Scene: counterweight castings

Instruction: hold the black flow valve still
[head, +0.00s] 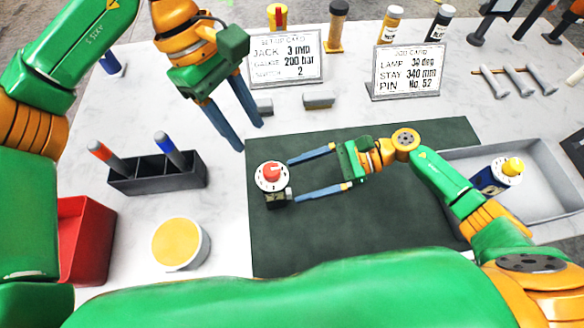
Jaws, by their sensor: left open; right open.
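The black flow valve (276,200) stands upright on the dark green mat (400,215), near its left edge. It has a dark body, a white dial on top and a red knob. My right gripper (293,180) is open and comes from the right. Its two fingertips point at the valve and end close to its right side; I cannot tell whether they touch it. My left gripper (249,138) is open and empty, pointing down above the mat's upper left corner, up and left of the valve.
A grey tray (545,208) at the right holds a blue valve with a yellow knob (497,177). A black pen holder (157,175), a yellow-topped tub (181,244) and a red bin (84,240) stand left. Two cards (284,57) (407,70) stand behind the mat.

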